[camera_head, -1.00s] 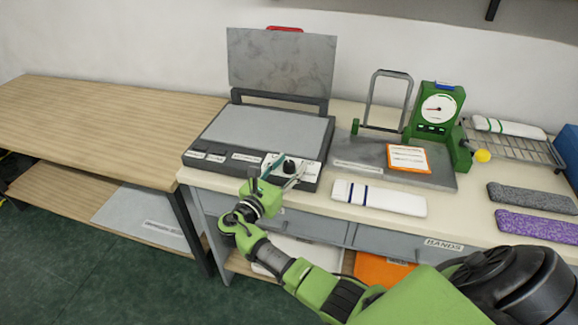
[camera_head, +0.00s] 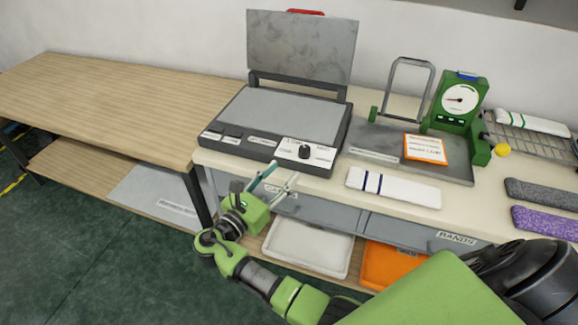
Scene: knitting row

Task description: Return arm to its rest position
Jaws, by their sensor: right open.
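My right arm comes in from the bottom right. Its green gripper (camera_head: 276,181) is open and empty, with its fingers apart. In the picture it lies in front of the drawer fronts, just below the bench's front edge, near the grey press machine. The press (camera_head: 270,121) stands on the bench with its lid (camera_head: 302,48) raised. Its front panel has a black knob (camera_head: 305,152). The gripper appears apart from the knob and panel. My left gripper is not in view.
A white folded band with blue stripes (camera_head: 405,189) lies at the bench front. Behind it are an orange-edged card (camera_head: 425,149) and a green dial gauge (camera_head: 460,100). A white bin (camera_head: 308,247) and an orange bin (camera_head: 388,266) sit below. A wooden table (camera_head: 120,100) stands left.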

